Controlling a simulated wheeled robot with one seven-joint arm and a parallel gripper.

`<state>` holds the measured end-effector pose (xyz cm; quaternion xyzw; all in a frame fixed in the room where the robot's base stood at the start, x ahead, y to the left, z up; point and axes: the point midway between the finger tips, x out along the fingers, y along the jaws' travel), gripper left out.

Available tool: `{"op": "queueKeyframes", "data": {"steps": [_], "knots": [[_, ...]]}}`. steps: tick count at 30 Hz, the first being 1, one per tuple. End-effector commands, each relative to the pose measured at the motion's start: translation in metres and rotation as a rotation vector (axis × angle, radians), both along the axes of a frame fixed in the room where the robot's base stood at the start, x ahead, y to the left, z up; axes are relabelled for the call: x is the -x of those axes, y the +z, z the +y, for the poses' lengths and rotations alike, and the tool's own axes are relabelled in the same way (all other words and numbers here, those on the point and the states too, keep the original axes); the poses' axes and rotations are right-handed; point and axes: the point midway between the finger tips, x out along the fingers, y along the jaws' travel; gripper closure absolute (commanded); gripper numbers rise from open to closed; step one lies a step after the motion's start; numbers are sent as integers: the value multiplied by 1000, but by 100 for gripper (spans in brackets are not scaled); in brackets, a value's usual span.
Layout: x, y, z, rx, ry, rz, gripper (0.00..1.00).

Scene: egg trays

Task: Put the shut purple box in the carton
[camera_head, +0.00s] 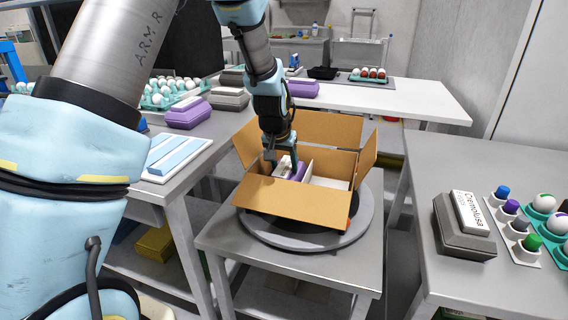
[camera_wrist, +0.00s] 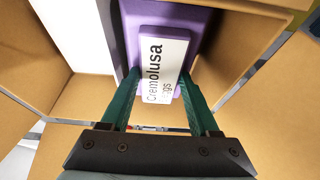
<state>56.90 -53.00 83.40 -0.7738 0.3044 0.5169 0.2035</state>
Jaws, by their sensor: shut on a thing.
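The carton (camera_head: 310,203) is open with its flaps spread. It stands on a round grey turntable on a small table. My gripper (camera_head: 284,163) reaches down into the carton and is shut on a shut purple box with a white label, of which only a part (camera_head: 299,172) shows above the front wall. In the wrist view the purple box (camera_wrist: 188,18) lies between the two green fingers (camera_wrist: 160,100), its label reading "Cremolusa". The carton's cardboard walls (camera_wrist: 245,45) are on both sides of it. I cannot tell whether the box touches the carton floor.
A white divider or panel (camera_head: 328,183) shows inside the carton beside the box. Other purple boxes (camera_head: 188,113) and grey boxes (camera_head: 230,97) stand on the left table. A grey labelled box (camera_head: 464,226) and egg holders stand on the right table.

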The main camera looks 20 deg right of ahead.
Motion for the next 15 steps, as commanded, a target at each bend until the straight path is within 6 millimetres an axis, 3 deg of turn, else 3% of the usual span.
{"op": "queueKeyframes", "data": {"steps": [1, 10, 15], "knots": [[0, 0, 0, 1, 0, -1, 36], [0, 0, 0, 1, 0, -1, 3], [0, 0, 0, 0, 0, 0, 3]]}}
